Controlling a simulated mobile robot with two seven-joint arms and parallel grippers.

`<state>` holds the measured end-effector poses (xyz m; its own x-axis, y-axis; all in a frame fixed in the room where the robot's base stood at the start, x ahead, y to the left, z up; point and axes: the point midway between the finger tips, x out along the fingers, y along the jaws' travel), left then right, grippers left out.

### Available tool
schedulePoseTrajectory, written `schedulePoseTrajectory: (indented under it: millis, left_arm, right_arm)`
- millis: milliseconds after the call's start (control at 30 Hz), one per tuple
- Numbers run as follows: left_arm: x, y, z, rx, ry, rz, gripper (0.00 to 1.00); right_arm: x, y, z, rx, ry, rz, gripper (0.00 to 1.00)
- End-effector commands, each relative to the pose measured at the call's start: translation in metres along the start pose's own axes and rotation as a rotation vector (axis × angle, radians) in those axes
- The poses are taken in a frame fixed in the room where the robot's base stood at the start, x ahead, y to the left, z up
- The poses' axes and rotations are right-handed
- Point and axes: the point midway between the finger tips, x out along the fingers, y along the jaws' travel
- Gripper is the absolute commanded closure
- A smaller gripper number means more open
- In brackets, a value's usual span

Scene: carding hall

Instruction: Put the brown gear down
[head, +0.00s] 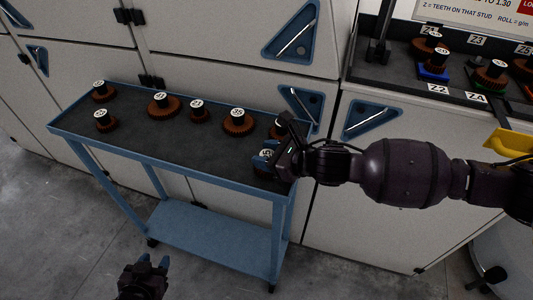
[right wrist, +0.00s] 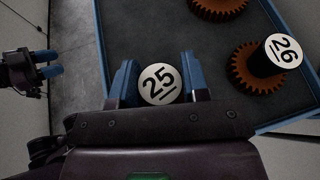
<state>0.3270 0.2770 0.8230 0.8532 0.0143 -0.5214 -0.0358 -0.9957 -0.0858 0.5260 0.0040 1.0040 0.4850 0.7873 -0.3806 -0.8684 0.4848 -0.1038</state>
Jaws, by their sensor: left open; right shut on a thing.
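My right gripper (head: 266,162) is shut on the black hub of a gear whose white cap reads 25 (right wrist: 161,84). In the head view it is over the right end of the blue cart's dark top (head: 180,150). The toothed part of this gear is hidden, and I cannot tell whether it touches the cart. A brown gear capped 26 (right wrist: 246,70) stands close by to the right in the right wrist view. My left gripper (head: 152,262) is open and empty, low in front of the cart; it also shows in the right wrist view (right wrist: 50,63).
Several brown gears with black hubs stand along the cart top, such as one at the middle (head: 238,126). The front strip of the top is clear. The cart has a raised blue rim (head: 160,160). A dark gear rack (head: 455,85) stands at the upper right.

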Motion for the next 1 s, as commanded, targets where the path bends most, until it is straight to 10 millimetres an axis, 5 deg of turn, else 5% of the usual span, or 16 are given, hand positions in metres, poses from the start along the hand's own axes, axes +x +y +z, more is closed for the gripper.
schedulePoseTrajectory:
  millis: [100,133,300,667,1000]
  left_arm:
    - [0.001,0.000,0.001,0.000,-0.001,0.000,0.57]
    - [0.000,0.000,0.001,0.000,-0.001,0.000,0.57]
    - [0.000,0.000,0.001,0.000,-0.001,0.000,0.57]
    - [0.000,0.000,0.000,0.000,0.000,0.000,0.57]
    - [0.000,0.000,0.000,0.000,0.000,0.000,0.57]
  right_arm:
    - [0.001,0.000,-0.003,0.000,0.000,0.000,0.85]
    - [0.001,0.000,-0.003,0.001,0.001,0.000,0.55]
    - [0.001,0.000,-0.002,0.001,0.001,0.000,0.33]
    - [-0.003,-0.001,0.000,-0.001,0.001,-0.001,0.33]
    - [-0.051,-0.001,0.000,-0.002,0.002,-0.002,0.33]
